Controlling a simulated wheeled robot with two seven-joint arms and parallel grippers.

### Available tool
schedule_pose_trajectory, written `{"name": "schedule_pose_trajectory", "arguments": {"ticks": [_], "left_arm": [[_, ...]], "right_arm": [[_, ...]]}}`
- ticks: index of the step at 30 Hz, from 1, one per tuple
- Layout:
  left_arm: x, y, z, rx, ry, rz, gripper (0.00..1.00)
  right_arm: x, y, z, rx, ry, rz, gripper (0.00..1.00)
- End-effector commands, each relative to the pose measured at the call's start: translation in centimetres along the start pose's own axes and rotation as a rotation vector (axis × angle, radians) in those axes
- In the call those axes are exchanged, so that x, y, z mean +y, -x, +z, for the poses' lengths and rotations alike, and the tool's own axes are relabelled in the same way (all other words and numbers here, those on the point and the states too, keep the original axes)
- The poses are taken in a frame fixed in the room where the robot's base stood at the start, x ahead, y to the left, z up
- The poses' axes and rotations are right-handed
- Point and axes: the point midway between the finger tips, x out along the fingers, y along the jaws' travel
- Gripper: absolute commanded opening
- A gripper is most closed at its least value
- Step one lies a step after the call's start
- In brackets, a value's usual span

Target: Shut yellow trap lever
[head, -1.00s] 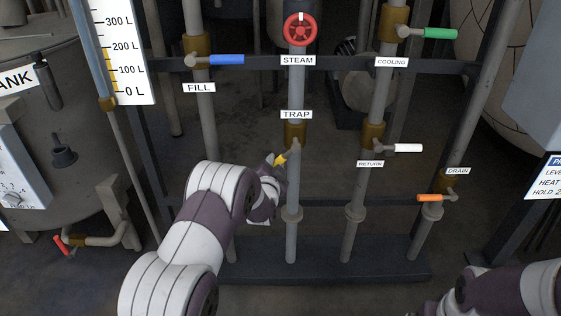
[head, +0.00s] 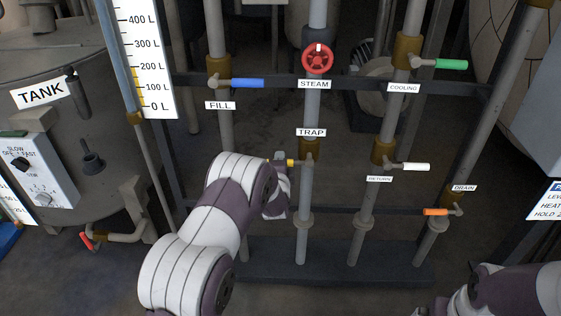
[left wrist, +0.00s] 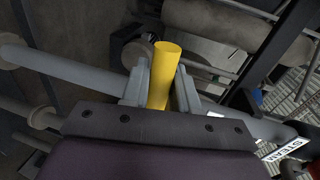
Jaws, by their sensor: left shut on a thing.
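The yellow trap lever (head: 291,162) points left, about level, from its valve on the pipe below the TRAP label (head: 311,132). In the left wrist view the yellow handle (left wrist: 166,62) stands between the two grey fingers. My left gripper (head: 281,163) is shut on this handle, left of the pipe, and hides part of it in the head view. Of my right arm only links show at the bottom right; its gripper is out of view.
The red steam wheel (head: 317,58) is above the trap. The blue fill lever (head: 247,83) is upper left, the white return lever (head: 416,167) and orange drain lever (head: 436,212) are to the right. Upright pipes stand close on both sides.

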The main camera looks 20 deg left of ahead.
Motion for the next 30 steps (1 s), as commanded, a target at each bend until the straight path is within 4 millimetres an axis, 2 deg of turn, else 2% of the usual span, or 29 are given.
{"name": "schedule_pose_trajectory", "arguments": {"ticks": [4, 19, 20, 21, 30], "left_arm": [[-0.41, 0.08, -0.05, -0.005, -0.033, -0.001, 0.00], [-0.50, 0.07, -0.07, -0.008, -0.051, -0.002, 0.00], [-0.50, 0.07, -0.07, -0.008, -0.051, -0.003, 0.32], [-0.50, 0.07, -0.07, -0.008, -0.051, -0.003, 0.45], [-0.47, 0.14, -0.06, -0.009, -0.049, -0.001, 0.47]], "right_arm": [[0.00, 0.53, -0.06, 0.000, 0.000, 0.000, 1.00], [0.00, 0.61, -0.07, 0.000, 0.000, 0.000, 1.00], [0.00, 0.61, -0.07, 0.000, 0.000, 0.000, 1.00], [0.00, 0.61, -0.07, 0.000, 0.000, 0.000, 1.00], [0.00, 0.64, -0.08, 0.000, 0.000, 0.000, 1.00]]}}
